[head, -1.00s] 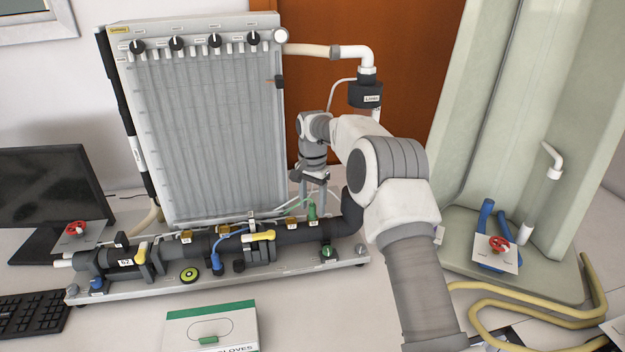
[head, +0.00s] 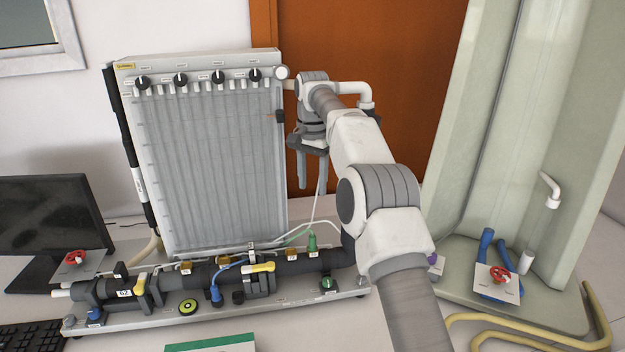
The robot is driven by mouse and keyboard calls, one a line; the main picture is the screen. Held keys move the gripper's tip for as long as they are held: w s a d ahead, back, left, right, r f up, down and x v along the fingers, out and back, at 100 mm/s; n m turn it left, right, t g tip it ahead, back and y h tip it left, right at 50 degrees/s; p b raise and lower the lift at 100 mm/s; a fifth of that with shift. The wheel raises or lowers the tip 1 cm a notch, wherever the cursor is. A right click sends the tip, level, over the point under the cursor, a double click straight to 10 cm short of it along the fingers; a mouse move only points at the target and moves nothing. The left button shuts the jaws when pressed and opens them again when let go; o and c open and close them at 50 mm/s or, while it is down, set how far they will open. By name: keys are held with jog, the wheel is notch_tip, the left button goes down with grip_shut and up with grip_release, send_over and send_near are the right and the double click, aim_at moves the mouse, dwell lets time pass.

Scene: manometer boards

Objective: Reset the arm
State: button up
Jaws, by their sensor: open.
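My gripper (head: 312,172) is open and empty in the head view. Its two grey fingers point down, just right of the manometer board's right edge and in front of the brown door. The fingertips are apart and appear to touch nothing. My arm reaches in from the lower right and hides part of the white pipe and the right end of the black pipe. The manometer board (head: 205,165) stands upright with a row of black knobs along its top.
A base with a black pipe (head: 190,277), valves and hoses lies before the board. A monitor (head: 45,225) is at left. A pale green channel stand (head: 500,150) with a red-wheeled valve (head: 500,274) is at right. A glove box (head: 212,344) shows at the bottom edge.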

jog(key=shift+r, duration=0.1)
jog(key=s+d+r+n+t+b, duration=0.1)
jog(key=s+d+r+n+t, duration=0.1)
jog(key=s+d+r, duration=0.5)
jog(key=s+d+r+n+t+b, duration=0.15)
jog(key=s+r, duration=0.35)
jog(key=s, duration=0.7)
jog(key=s+d+f+n+t, duration=0.1)
jog(key=s+f, duration=0.4)
jog(key=s, duration=0.6)
jog(key=s+d+f+n+t, duration=0.1)
jog(key=s+f, duration=0.4)
jog(key=s, duration=0.6)
jog(key=d+n, duration=0.1)
jog(key=d, duration=0.1)
jog(key=shift+d+f, duration=0.3)
jog(key=shift+d, duration=0.1)
